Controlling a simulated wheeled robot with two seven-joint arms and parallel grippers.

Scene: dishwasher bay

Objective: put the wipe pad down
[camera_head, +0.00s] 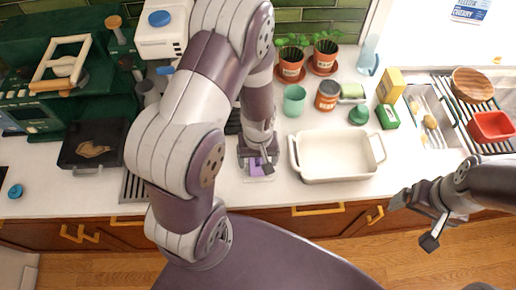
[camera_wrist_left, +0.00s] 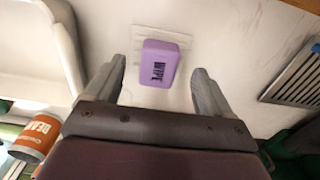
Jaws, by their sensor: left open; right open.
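The wipe pad (camera_wrist_left: 160,63) is a purple block with "WIPE" on it. In the left wrist view it lies on a pale square mat (camera_wrist_left: 142,38) on the counter. In the head view the wipe pad (camera_head: 257,167) is partly hidden by my left gripper (camera_head: 259,172). My left gripper also shows in the left wrist view (camera_wrist_left: 158,88), its fingers apart on either side of the pad, with gaps between. My right gripper (camera_head: 413,222) is open and empty, in front of the counter's edge at the right.
A white baking dish (camera_head: 336,157) stands just right of the left gripper. A slotted metal grate (camera_head: 133,186) lies to the left. Potted plants (camera_head: 291,64), a teal cup (camera_head: 294,100) and an orange-labelled can (camera_head: 327,96) stand behind. A sink and rack (camera_head: 452,105) are at the right.

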